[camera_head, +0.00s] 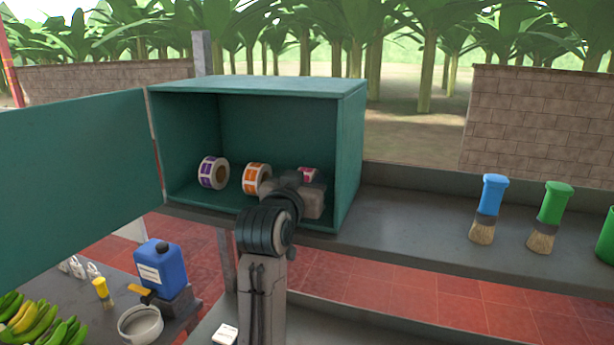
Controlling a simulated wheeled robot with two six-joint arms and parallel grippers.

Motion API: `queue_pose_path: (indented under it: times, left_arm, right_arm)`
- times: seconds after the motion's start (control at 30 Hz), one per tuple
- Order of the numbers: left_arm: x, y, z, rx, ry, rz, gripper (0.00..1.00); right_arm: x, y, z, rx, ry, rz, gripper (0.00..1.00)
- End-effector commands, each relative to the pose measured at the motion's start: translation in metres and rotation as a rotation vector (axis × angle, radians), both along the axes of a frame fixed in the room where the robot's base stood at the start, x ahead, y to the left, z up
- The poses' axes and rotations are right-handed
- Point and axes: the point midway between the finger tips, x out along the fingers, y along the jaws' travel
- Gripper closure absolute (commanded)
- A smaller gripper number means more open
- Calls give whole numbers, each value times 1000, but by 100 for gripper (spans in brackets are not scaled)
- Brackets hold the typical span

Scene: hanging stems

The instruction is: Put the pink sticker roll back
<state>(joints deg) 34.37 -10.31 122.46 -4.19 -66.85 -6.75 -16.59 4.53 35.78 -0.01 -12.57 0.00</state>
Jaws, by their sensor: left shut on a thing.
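The pink sticker roll (308,174) shows just beyond my left gripper (306,184), inside the green cabinet (260,86) at its right side. My left gripper is shut on the roll; its fingers and wrist hide most of it, so I cannot tell whether it touches the cabinet floor. A purple sticker roll (213,173) stands on the cabinet floor at the left. An orange sticker roll (256,178) stands in the middle, partly hidden by my left arm. My right gripper is not in view.
The cabinet door (75,180) is swung open to the left. A blue brush (492,196) and a green brush (553,206) stand on the grey shelf (410,215) at the right. A blue jug (162,268), a bowl (140,323) and bananas (35,322) are at the lower left.

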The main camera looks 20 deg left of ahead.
Motion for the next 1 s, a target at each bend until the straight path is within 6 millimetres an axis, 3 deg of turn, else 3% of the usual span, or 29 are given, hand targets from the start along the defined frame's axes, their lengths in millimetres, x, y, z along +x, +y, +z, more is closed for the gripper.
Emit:
queue_pose_path:
  times: [0.33,0.37,0.47,0.8,1.0]
  left_arm:
    - [0,0,-3,0,-1,0,97]
    - [0,0,-3,0,0,0,66]
    - [0,0,-3,0,0,0,48]
    - [-2,0,-1,0,-2,0,48]
    - [-32,1,-5,-1,-5,0,48]
  right_arm:
    - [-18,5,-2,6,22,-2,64]
    - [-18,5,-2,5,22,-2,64]
    - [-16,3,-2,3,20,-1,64]
    - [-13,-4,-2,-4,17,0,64]
    - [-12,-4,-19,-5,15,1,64]
